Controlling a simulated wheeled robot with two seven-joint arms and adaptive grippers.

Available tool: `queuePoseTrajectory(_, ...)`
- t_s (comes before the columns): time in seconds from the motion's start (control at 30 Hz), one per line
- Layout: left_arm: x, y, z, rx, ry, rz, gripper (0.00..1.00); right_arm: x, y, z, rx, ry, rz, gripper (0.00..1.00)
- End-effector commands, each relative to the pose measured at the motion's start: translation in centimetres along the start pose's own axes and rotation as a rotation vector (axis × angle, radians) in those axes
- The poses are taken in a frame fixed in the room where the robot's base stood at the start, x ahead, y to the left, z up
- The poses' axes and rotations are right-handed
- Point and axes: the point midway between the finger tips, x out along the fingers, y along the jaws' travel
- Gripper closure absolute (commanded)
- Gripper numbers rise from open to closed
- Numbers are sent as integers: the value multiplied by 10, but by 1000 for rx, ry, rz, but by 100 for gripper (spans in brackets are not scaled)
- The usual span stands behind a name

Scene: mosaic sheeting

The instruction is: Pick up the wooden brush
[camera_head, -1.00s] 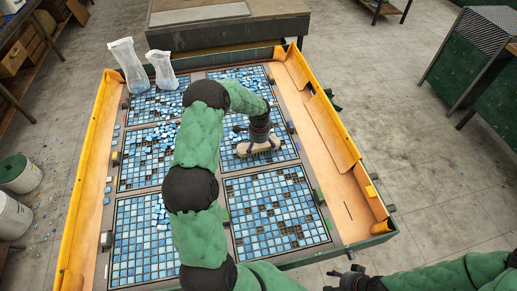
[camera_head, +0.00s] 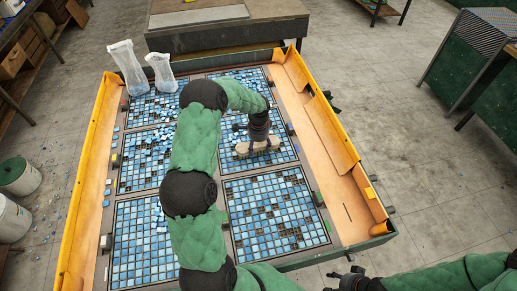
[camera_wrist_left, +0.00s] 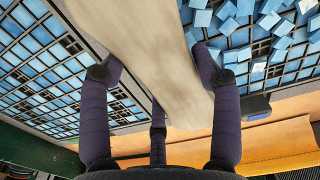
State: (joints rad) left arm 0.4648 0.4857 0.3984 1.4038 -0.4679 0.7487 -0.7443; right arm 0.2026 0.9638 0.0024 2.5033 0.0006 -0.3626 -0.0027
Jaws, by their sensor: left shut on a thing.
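The wooden brush (camera_head: 243,149) is over the middle right mosaic panel in the head view. My left gripper (camera_head: 258,146) is shut on it from above. In the left wrist view the brush's pale wooden back (camera_wrist_left: 150,55) fills the middle, with the dark fingers of my left gripper (camera_wrist_left: 157,85) on both sides of it. The bristles are hidden in that view. I cannot tell whether the brush touches the tiles. My right gripper (camera_head: 345,279) is at the bottom right, away from the brush, and its fingers are too small to read.
Mosaic panels with blue tiles (camera_head: 275,210) lie in a table with yellow side walls (camera_head: 326,130). Loose tiles (camera_head: 150,150) are heaped left of my left arm. Two clear bags (camera_head: 128,68) stand at the back left. Buckets (camera_head: 18,177) stand on the floor at left.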

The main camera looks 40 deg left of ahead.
Motion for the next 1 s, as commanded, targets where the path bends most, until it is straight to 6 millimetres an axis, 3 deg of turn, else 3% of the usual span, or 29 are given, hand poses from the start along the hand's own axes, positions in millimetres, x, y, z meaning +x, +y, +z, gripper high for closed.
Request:
queuePoseTrajectory(0.07,-14,1,0,0,2,-3,75,-3,-1,0,0,0,0,47)
queuePoseTrajectory(0.5,-74,54,13,1,2,-2,75,-10,-4,0,0,0,0,47)
queuePoseTrajectory(1.0,-103,122,29,2,1,-1,75,-14,-5,0,0,0,0,47)
